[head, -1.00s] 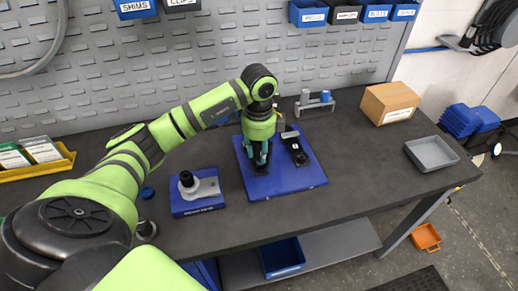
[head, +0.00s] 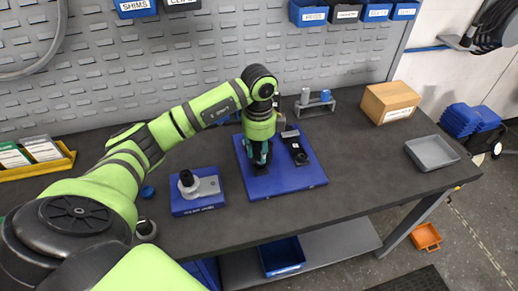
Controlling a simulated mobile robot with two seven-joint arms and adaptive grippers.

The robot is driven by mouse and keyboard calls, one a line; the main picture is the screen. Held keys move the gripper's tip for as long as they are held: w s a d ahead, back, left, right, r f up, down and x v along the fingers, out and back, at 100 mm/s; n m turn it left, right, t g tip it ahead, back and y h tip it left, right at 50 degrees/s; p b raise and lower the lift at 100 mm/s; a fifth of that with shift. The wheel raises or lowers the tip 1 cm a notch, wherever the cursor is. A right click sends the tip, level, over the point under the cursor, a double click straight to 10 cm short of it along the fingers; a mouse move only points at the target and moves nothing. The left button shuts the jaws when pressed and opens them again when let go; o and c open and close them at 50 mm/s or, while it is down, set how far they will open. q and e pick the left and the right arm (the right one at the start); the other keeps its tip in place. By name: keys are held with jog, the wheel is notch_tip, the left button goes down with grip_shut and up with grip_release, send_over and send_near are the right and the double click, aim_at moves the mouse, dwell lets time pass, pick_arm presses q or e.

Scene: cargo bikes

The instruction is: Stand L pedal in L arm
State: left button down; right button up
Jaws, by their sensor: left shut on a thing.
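My left gripper (head: 259,160) points down over the left part of a blue board (head: 306,178) on the bench. Its teal fingers are shut on a small dark thing, taken to be the L pedal, which the fingers mostly hide. A black part, perhaps the L arm, shows low at the fingers; I cannot tell whether it touches the held thing. A second black arm-like part (head: 298,154) lies on the board just right of the gripper. My right gripper is not in view.
A blue fixture (head: 205,205) with a grey plate and black knob stands left of the board. Behind are a grey bracket stand (head: 315,108) and the pegboard. A cardboard box (head: 390,103) and grey tray (head: 432,153) are at right. The bench between board and tray is clear.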

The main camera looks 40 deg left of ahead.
pick_arm(q)
jog(key=shift+f, duration=0.4)
dwell(0.3)
jog(key=c, duration=0.8)
grip_release()
jog(key=shift+c, duration=0.2)
jog(key=shift+r, duration=0.1)
notch_tip(320, 180, up, 12)
jog(key=shift+f, duration=0.1)
